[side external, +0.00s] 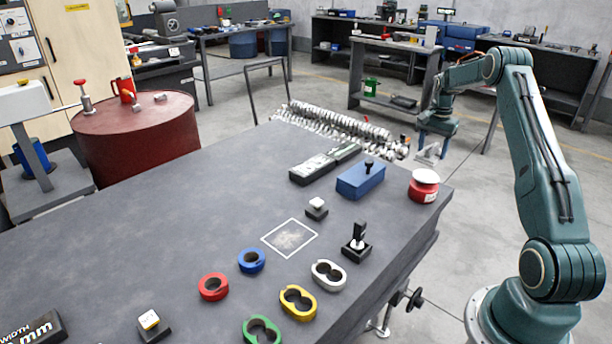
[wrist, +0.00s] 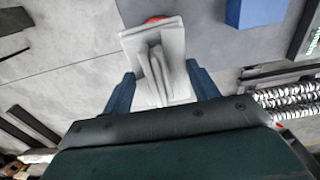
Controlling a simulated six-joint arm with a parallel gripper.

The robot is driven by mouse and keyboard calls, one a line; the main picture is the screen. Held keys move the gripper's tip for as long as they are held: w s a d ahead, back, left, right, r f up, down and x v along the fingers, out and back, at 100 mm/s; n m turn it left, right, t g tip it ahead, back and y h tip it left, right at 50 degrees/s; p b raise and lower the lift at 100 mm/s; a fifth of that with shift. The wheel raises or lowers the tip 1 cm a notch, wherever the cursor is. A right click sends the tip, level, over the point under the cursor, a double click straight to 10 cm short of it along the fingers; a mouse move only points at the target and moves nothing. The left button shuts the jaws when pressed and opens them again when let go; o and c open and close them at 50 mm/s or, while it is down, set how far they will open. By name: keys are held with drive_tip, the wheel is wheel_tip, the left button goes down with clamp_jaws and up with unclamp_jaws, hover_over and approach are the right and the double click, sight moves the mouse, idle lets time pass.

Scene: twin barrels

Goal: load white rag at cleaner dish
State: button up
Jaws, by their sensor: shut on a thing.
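The white rag (wrist: 158,50) is pinched between the two blue fingers of my gripper (wrist: 162,84) in the wrist view. In the side view, the rag (side external: 428,153) hangs below my gripper (side external: 437,124), in the air. A round red dish with a white top (side external: 425,179), likely the cleaner dish, stands on the right corner of the dark bench. The rag appears above and beyond it, apart from it. In the wrist view, the rag hides most of the dish, and only a red edge (wrist: 156,18) shows.
A blue block with a black knob (side external: 361,180) stands left of the dish on the bench (side external: 150,225). Black stands, coloured rings and a white square outline (side external: 290,238) lie farther left and nearer. A crankshaft-like metal part (side external: 335,122) lies at the far edge.

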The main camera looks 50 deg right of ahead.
drive_tip(key=shift+d+f, duration=0.1)
drive_tip(key=shift+f, duration=0.05)
hover_over(426, 176)
drive_tip(key=shift+f, duration=2.9)
drive_tip(key=shift+f, duration=1.2)
idle(2.0)
drive_tip(key=shift+r, duration=3.6)
